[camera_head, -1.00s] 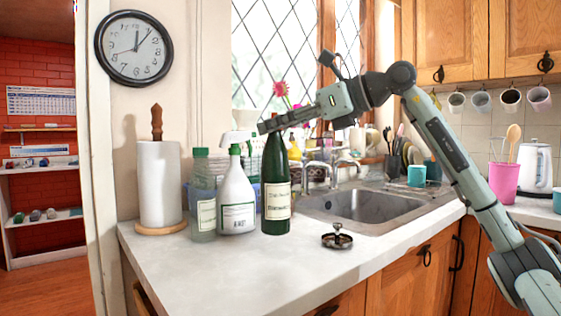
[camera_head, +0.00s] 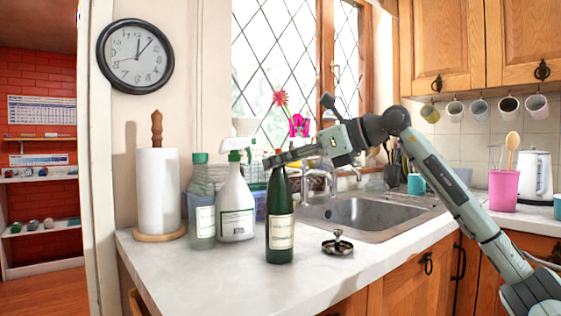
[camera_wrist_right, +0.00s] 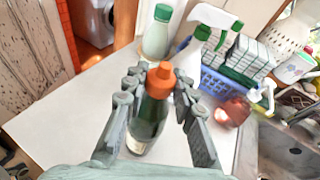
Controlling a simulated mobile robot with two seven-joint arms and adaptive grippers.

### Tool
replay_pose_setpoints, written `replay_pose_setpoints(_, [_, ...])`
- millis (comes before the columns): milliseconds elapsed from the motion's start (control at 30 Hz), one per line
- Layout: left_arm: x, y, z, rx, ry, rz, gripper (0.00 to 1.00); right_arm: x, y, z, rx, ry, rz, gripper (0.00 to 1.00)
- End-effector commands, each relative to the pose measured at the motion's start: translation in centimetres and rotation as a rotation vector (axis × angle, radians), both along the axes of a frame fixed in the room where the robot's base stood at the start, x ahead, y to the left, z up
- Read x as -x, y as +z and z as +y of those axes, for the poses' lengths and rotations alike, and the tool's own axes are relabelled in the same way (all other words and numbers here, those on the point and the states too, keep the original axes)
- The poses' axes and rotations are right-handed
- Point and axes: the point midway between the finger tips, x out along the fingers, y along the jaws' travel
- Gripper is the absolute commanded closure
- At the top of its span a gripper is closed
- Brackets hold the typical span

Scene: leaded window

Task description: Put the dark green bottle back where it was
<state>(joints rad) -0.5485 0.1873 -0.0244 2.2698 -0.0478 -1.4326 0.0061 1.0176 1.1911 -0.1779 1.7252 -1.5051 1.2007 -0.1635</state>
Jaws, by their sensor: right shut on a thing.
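The dark green bottle (camera_head: 280,222) with a pale label is upright at the front of the worktop, left of the sink. In the right wrist view the bottle (camera_wrist_right: 147,122) shows from above, with an orange cap between the fingers. My right gripper (camera_head: 272,160) is shut on its neck, and the fingers also show in the wrist view (camera_wrist_right: 157,88). I cannot tell whether the base touches the worktop. My left gripper is not in view.
A white spray bottle (camera_head: 236,208) and a clear green-capped bottle (camera_head: 201,212) stand behind and left. A paper towel roll (camera_head: 158,190) is further left. A small dark metal piece (camera_head: 337,244) lies right of the bottle. The worktop's front left (camera_head: 190,268) is clear.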

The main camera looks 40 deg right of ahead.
Motion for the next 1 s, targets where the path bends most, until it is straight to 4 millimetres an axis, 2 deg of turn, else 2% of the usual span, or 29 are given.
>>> replay_pose_setpoints(33, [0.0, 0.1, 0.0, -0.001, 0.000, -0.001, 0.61, 0.0, 0.0, 0.0, -0.001, -0.001, -0.004, 1.00])
replay_pose_setpoints(67, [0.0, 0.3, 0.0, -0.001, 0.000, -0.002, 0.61, 0.0, -0.1, 0.0, 0.000, 0.000, 0.000, 0.72])
replay_pose_setpoints(200, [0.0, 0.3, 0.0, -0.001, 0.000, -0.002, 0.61, 0.0, -0.1, 0.0, 0.001, 0.000, 0.001, 0.54])
replay_pose_setpoints(567, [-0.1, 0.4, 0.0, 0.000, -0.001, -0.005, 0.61, 0.0, 0.2, 0.0, 0.000, 0.000, 0.000, 0.53])
replay_pose_setpoints(600, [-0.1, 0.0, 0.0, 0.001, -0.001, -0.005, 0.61, 0.2, 0.2, -0.2, 0.001, -0.001, 0.001, 0.53])
replay_pose_setpoints(700, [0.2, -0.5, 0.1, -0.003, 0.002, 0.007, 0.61, 1.4, 0.5, -0.9, 0.001, -0.004, -0.001, 0.53])
replay_pose_setpoints(800, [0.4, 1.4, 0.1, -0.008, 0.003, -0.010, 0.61, 3.1, 1.0, -1.9, 0.002, -0.005, 0.000, 0.53])
replay_pose_setpoints(1000, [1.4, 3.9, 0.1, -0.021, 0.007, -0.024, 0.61, 7.0, 2.3, -4.1, 0.002, -0.005, 0.001, 0.53])
